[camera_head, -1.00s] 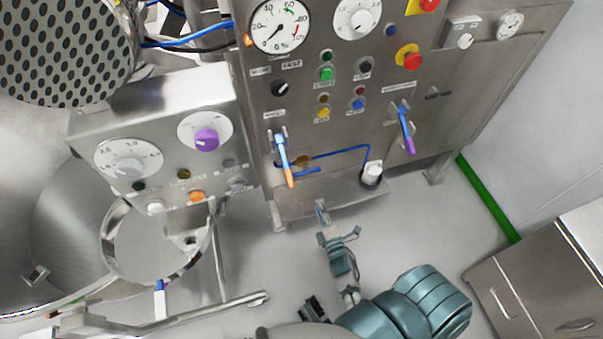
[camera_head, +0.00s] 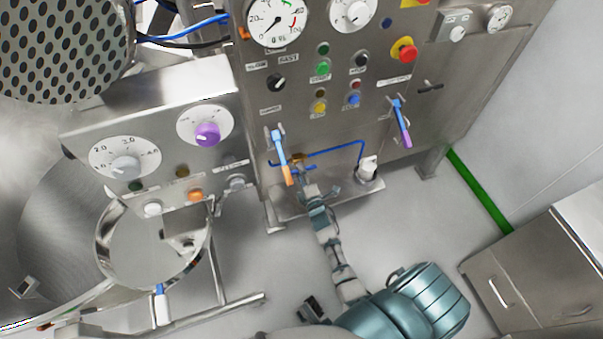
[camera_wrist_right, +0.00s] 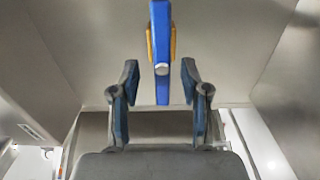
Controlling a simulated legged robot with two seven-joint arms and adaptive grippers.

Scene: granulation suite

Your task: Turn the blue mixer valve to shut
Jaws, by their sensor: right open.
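A lever with a blue upper part and an orange lower end (camera_head: 281,157) hangs on the steel panel, left of centre in the head view. A second lever, blue with a purple end (camera_head: 402,124), hangs farther right. My right gripper (camera_head: 306,186) is just below and right of the orange end. In the right wrist view the right gripper (camera_wrist_right: 160,72) is open, with a blue bar (camera_wrist_right: 161,32) in line with the gap between its fingers. Orange parts flank the bar. Contact cannot be told. My left gripper is not identifiable.
Blue piping (camera_head: 335,150) and a white fitting (camera_head: 367,170) lie right of the gripper, above a steel ledge (camera_head: 335,200). A control box (camera_head: 160,160) and a round vessel stand left.

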